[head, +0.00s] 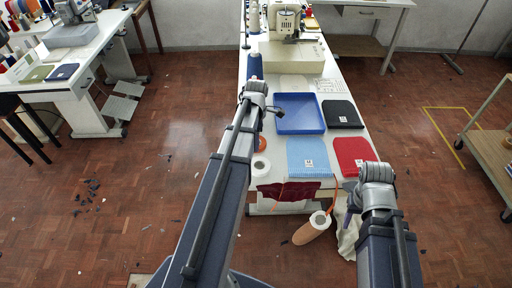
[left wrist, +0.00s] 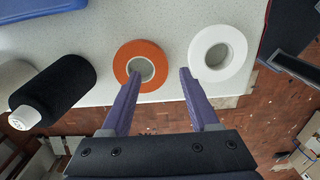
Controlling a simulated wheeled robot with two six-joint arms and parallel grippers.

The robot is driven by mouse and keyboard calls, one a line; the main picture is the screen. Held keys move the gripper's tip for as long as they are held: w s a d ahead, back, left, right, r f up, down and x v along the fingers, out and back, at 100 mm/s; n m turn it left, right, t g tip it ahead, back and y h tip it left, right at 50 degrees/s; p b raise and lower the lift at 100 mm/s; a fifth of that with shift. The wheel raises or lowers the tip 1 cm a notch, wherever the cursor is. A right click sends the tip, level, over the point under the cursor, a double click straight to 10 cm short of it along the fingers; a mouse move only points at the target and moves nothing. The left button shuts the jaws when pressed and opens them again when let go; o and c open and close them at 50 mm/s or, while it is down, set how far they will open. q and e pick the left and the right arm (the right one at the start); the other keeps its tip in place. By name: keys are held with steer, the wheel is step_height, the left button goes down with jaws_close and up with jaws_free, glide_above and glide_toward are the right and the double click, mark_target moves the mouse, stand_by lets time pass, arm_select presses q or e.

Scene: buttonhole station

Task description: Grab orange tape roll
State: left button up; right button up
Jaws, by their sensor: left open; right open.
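The orange tape roll (head: 263,143) lies flat on the white table, partly hidden by my left arm in the head view. The left fingertip overlaps the orange roll's near edge in the picture; contact cannot be told. My right gripper (head: 350,215) is by the table's front right corner, mostly hidden by its arm, far from the roll.
A black thread cone (left wrist: 60,85) lies left of the orange roll. A blue tray (head: 300,116), a black pad (head: 341,113), a light blue cloth (head: 308,157) and a red cloth (head: 354,151) lie to the right. A sewing machine (head: 287,22) stands at the back.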

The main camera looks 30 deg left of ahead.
arm_select(q)
step_height(320, 180, down, 3)
steer(key=shift+f+b, duration=0.15)
steer(key=shift+b, duration=0.95)
arm_select(e)
step_height(320, 180, down, 3)
arm_select(q)
jaws_close()
